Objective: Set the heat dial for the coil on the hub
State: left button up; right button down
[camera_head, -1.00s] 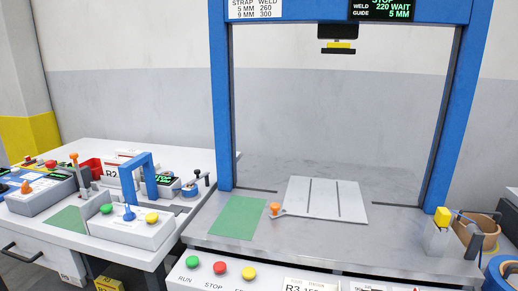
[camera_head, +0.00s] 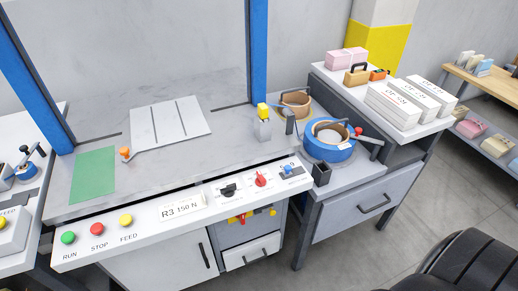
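The front panel (camera_head: 155,213) of the blue-framed machine carries a black knob (camera_head: 228,191), a red dial (camera_head: 261,180) and a blue knob (camera_head: 287,169) at its right part. Their small labels are too small to read, so I cannot tell which is the heat dial or its setting. The hub (camera_head: 327,151) is a blue reel on the stand right of the machine. A brown coil (camera_head: 322,127) sits on it; its strap width cannot be read. Neither of my grippers is in view.
Green RUN (camera_head: 68,238), red STOP (camera_head: 97,229) and yellow FEED (camera_head: 126,220) buttons line the panel's left, beside an R3 150 N plate (camera_head: 182,208). Another brown coil (camera_head: 295,103) stands behind a yellow-topped block (camera_head: 263,122). White bundles (camera_head: 402,106) lie on the right-hand cabinet.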

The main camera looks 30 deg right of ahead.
aim_at(261, 181)
jog(key=z, duration=0.9)
